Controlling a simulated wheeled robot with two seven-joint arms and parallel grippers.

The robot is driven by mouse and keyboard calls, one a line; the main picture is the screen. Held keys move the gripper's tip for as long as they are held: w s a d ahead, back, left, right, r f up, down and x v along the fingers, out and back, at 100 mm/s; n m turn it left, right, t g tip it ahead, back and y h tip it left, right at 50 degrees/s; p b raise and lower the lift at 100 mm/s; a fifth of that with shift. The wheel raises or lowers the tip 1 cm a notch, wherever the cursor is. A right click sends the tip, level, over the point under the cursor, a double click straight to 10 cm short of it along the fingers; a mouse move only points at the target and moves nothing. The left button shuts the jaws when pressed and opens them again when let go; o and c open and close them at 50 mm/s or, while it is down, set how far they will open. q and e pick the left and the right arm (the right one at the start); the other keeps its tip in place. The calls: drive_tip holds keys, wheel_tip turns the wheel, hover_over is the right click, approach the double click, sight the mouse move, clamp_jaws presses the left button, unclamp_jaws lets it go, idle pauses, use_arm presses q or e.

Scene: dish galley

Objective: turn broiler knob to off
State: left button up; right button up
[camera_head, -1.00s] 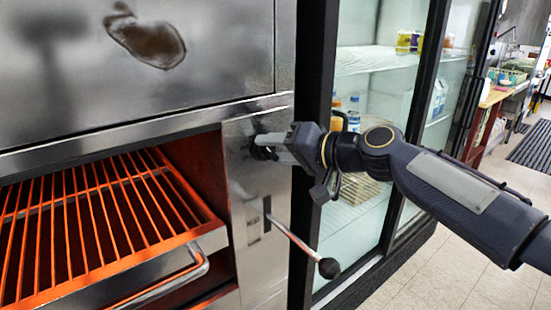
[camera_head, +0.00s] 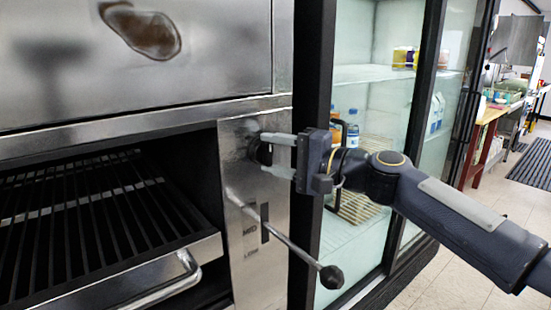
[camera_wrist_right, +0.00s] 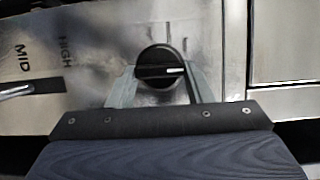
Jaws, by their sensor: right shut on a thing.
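The round black broiler knob (camera_head: 264,153) sits on the steel panel right of the broiler opening. It shows more clearly in the right wrist view (camera_wrist_right: 160,58), where a white mark on its bar points to the right. My right gripper (camera_head: 267,154) is shut on the knob, one finger above and one below it in the head view. In the right wrist view its fingers (camera_wrist_right: 162,86) lie on either side of the knob. The broiler grate (camera_head: 85,205) is dark, with no glow. My left gripper is not in view.
A lever with a black ball end (camera_head: 331,277) juts out below the knob, beside a slot marked MID and LOW. The broiler drawer handle (camera_head: 165,287) sticks out at lower left. A glass-door fridge (camera_head: 375,120) stands close on the right.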

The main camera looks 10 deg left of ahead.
idle(0.4)
drive_tip(key=o, duration=1)
drive_tip(key=b+v, duration=0.1)
drive_tip(key=v, duration=0.6)
drive_tip(key=shift+s+d+b, duration=0.15)
drive_tip(key=shift+d+b, duration=0.15)
drive_tip(key=shift+b, duration=0.1)
